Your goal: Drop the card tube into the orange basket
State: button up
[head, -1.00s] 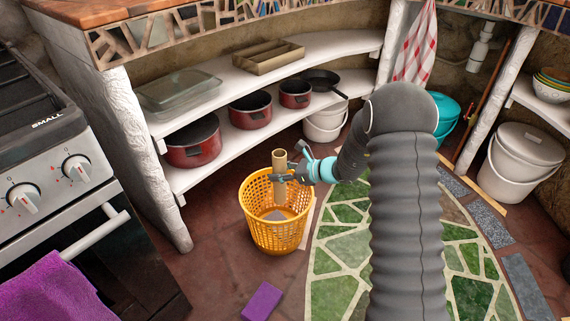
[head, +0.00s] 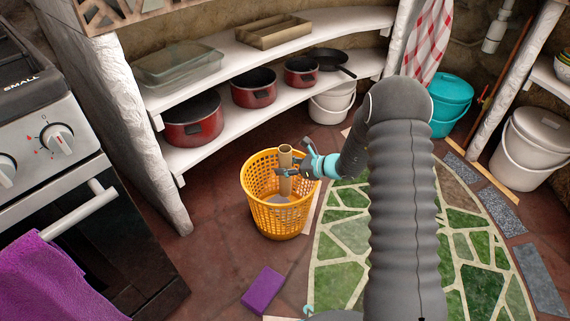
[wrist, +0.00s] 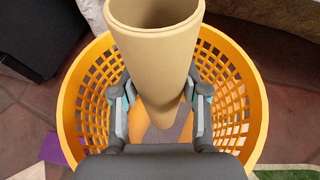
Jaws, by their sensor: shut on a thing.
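The card tube (head: 285,160) is a tan hollow cylinder, held upright. It also fills the upper middle of the wrist view (wrist: 155,55). My gripper (head: 287,171) is shut on the tube, with one finger on each side of it in the wrist view (wrist: 160,98). The orange basket (head: 279,222) stands on the floor, with lattice sides and an open top. The tube's lower part is inside the basket's rim, and its top sticks up above it. Whether the tube's lower end touches the basket floor is hard to tell.
A purple block (head: 263,290) lies on the floor in front of the basket. Behind are white shelves (head: 220,135) with red pots (head: 254,88). The stove (head: 60,130) is at left. A green mosaic floor patch (head: 340,270) lies at right.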

jog(key=shift+f, duration=0.1)
jog(key=o, duration=0.9)
jog(key=v, duration=1.2)
